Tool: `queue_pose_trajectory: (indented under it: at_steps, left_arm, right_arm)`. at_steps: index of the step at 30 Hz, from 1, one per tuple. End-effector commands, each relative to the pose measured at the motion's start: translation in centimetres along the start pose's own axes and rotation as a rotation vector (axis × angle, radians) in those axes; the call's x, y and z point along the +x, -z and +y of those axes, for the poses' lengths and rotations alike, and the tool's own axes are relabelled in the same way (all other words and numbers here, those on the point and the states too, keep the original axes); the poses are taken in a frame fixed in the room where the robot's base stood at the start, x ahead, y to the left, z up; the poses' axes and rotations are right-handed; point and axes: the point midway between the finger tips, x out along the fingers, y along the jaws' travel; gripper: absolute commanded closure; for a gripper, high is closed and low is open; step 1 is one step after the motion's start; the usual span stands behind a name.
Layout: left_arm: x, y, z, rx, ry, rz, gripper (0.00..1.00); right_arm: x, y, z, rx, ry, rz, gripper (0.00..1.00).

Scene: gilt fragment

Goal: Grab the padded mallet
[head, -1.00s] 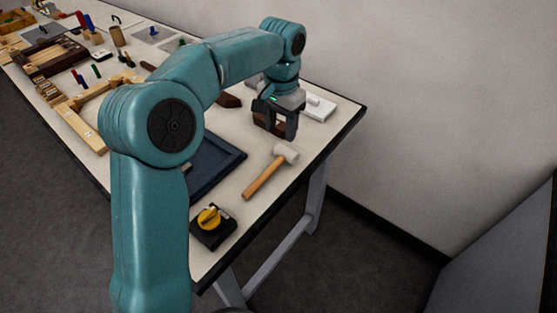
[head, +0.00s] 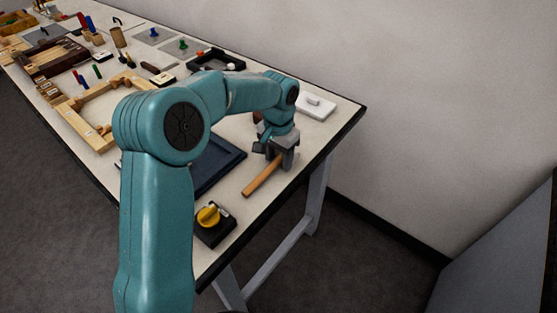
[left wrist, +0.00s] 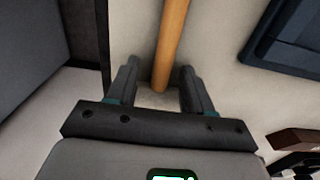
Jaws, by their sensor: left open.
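The padded mallet (head: 262,177) lies on the light table top near its right end. Its wooden handle points toward the lower left in the head view, and my gripper hides its head there. My left gripper (head: 279,160) is open and points down over the head end of the mallet. In the left wrist view, the wooden handle (left wrist: 171,38) runs down between the two open fingers (left wrist: 160,68). A pale part of the mallet head shows low between them. I cannot tell if a finger touches it. My right gripper is not in view.
A dark blue tray (head: 226,167) lies left of the mallet. A white block (head: 316,106) lies behind the gripper. Several tools and wooden parts fill the far left. A wall borders the back.

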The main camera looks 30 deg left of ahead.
Motion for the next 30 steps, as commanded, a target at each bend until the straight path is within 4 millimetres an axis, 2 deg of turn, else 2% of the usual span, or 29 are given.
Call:
queue_pose_trajectory:
  at_steps: [1,5,6,15,20,23,26,30]
  left_arm:
    - [0.0,0.0,0.0,0.0,0.0,0.0,0.56]
    - [0.0,0.0,0.0,0.0,0.0,0.0,0.98]
    - [0.0,0.0,0.0,0.0,0.0,0.0,1.0]
    - [-0.2,0.0,0.0,0.0,0.0,0.0,1.0]
    - [-1.4,0.1,0.0,0.0,0.001,0.002,1.0]
    - [-3.1,0.1,0.0,0.0,0.001,0.005,1.0]
    - [-5.7,0.1,0.0,-0.001,0.002,0.007,1.0]
    - [-10.3,0.1,0.0,0.0,0.001,0.007,1.0]
  right_arm:
    - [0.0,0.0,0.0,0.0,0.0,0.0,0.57]
    - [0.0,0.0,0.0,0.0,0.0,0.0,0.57]
    - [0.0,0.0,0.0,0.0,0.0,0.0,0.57]
    - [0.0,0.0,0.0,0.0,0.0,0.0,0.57]
    - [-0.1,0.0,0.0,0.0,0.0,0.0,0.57]
    - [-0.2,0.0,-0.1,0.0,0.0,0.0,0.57]
    - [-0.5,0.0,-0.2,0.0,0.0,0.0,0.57]
    - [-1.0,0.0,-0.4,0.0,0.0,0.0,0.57]
